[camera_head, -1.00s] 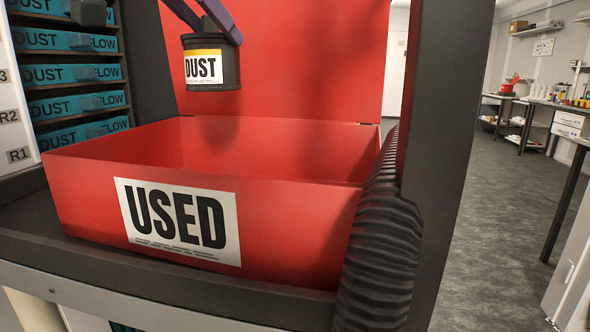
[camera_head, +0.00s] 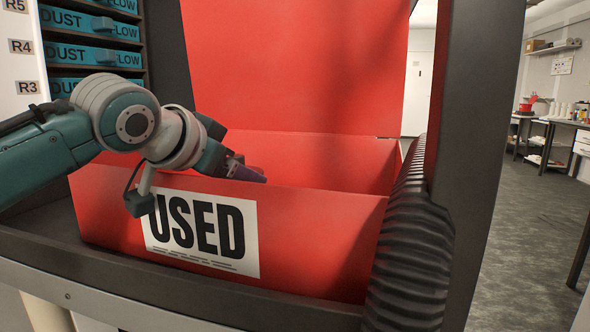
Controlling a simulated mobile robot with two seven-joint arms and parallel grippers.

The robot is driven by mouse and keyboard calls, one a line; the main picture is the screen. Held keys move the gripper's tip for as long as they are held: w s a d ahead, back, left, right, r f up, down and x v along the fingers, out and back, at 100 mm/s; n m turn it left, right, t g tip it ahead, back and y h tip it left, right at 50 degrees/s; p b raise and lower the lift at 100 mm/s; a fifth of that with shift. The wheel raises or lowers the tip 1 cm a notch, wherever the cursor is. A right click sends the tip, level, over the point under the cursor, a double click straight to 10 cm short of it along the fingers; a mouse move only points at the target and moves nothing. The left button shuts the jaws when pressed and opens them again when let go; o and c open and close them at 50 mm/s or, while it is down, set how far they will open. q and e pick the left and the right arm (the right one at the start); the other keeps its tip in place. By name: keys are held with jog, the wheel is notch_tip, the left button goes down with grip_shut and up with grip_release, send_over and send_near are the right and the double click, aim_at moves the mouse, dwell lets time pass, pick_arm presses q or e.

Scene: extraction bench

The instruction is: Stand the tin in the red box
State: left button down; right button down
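The red box (camera_head: 320,235) stands on a dark shelf with its lid raised at the back and a white USED label (camera_head: 205,232) on its front wall. My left arm comes in from the left over the box's front left part. I cannot tell whether the fingers are apart or closed. The tin is not visible now; the front wall hides the lower inside of the box. My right gripper is out of view.
A rack of teal DUST/FLOW cartridges (camera_head: 85,55) stands at the back left. A black ribbed hose (camera_head: 410,250) runs along the box's right side, beside a dark upright post (camera_head: 480,150). Open floor and benches lie further right.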

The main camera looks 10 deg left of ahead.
pick_arm(q)
grip_release()
jog(key=shift+f, duration=0.1)
dwell(0.3)
jog(key=shift+r, duration=0.2)
jog(key=shift+s+a+r, duration=0.1)
jog(key=shift+s+r, duration=0.05)
jog(key=shift+s, duration=0.2)
jog(key=p+v, duration=0.1)
jog(key=v, duration=1)
jog(key=shift+s, duration=0.1)
